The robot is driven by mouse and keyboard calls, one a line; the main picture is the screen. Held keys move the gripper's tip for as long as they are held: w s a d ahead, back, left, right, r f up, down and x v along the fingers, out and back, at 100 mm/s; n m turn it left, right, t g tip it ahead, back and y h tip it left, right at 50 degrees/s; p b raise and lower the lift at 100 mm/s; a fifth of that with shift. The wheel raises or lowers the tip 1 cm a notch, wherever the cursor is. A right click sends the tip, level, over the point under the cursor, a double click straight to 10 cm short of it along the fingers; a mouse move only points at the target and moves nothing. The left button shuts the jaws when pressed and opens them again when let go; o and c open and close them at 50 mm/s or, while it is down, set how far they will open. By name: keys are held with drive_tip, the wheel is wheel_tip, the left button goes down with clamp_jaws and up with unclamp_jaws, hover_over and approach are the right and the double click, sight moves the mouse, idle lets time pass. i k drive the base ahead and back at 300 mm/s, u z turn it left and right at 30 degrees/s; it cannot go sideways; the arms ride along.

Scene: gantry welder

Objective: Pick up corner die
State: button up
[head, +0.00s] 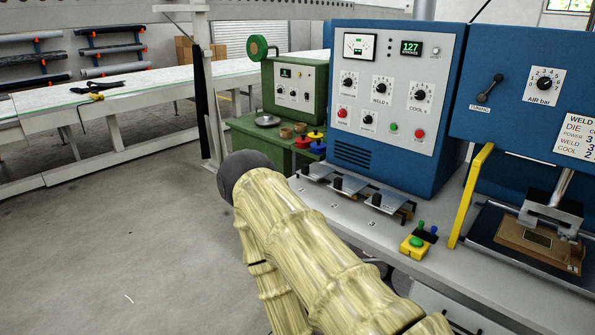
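Three metal dies with dark blocks lie in a row on the front of the grey bench below the blue welder panel: a left one (315,169), a middle one (349,186) and a right one (389,203). Numbers are marked on the bench in front of them. I cannot tell which is the corner die. My arm, in a pale yellow ribbed sleeve with a dark grey rounded end, crosses the lower middle and hides part of the bench front. My gripper's fingers do not show.
A yellow guard bar (471,195) and the press (552,212) stand further right. A green machine (296,88) is behind left. Floor at left is clear.

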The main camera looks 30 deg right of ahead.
sight(348, 185)
drive_tip(key=i, duration=2.35)
drive_tip(key=z, duration=1.95)
